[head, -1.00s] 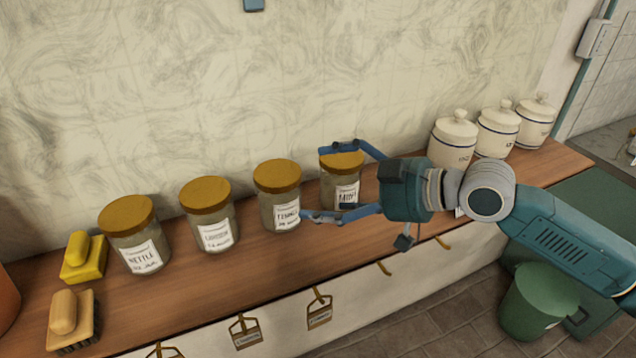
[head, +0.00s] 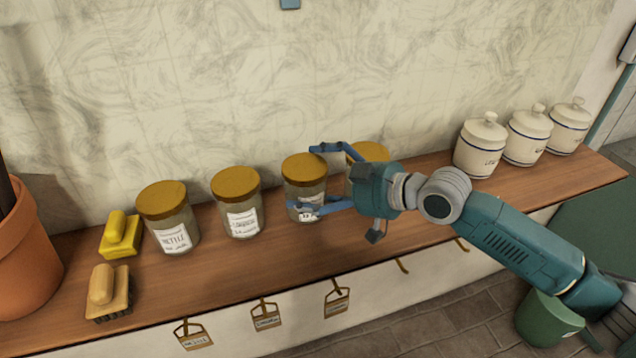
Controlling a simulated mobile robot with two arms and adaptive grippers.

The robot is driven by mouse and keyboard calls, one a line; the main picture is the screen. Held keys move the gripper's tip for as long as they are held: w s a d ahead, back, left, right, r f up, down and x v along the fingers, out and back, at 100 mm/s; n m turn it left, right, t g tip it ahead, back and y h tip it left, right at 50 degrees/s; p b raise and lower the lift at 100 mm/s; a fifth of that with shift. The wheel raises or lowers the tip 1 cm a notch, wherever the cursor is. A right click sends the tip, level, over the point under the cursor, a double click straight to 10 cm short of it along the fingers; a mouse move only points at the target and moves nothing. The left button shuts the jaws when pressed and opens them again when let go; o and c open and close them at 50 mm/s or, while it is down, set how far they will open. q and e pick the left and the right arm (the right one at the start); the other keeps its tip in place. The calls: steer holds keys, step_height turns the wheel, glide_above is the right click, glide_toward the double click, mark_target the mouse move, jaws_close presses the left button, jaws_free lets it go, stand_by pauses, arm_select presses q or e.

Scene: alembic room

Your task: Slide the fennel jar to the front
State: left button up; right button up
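The fennel jar (head: 304,168), glass with a brown-gold lid, stands upright on the wooden shelf, third from the left in the row of jars. Its label is partly hidden by a finger. My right gripper (head: 302,176) comes in from the right with its fingers spread. One blue finger is at the far side near the lid, the other crosses in front of the label. I cannot tell whether either finger touches the glass. My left gripper is not in view.
The mint jar (head: 371,151) is mostly hidden behind my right gripper. Left are a lovage-like labelled jar (head: 236,185), the nettle jar (head: 163,200), two brushes (head: 120,235) (head: 108,286) and a terracotta pot (head: 25,255). White canisters (head: 481,145) stand right. The shelf's front strip (head: 235,280) is clear.

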mark_target(322, 196)
steer(key=c, duration=1.1)
steer(key=shift+s+d+f+p, duration=0.15)
steer(key=shift+s+p, duration=0.15)
steer(key=shift+s, duration=0.25)
steer(key=shift+s+d+r+p, duration=0.1)
steer(key=shift+s+d+p, duration=0.15)
steer(key=shift+s, duration=0.25)
steer(key=shift+s+d+f+p, duration=0.1)
steer(key=shift+s+p, duration=0.2)
steer(key=shift+s, duration=0.25)
steer(key=shift+s+d+f+p, duration=0.1)
steer(key=shift+s+d+p, duration=0.25)
steer(key=shift+s, duration=0.55)
steer(key=shift+s+d+p, duration=0.2)
steer(key=shift+s+p, duration=0.25)
steer(key=shift+s, duration=0.4)
steer(key=shift+s+d+f+p, duration=0.1)
steer(key=shift+s+d+p, duration=0.25)
steer(key=shift+s, duration=0.55)
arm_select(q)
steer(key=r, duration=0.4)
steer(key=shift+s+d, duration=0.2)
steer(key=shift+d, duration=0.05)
arm_select(e)
steer(key=shift+a, duration=0.1)
steer(key=o, duration=1.2)
steer(key=shift+w+r, duration=0.1)
steer(key=shift+r, duration=0.05)
steer(key=shift+r, duration=0.1)
steer(key=v, duration=1.2)
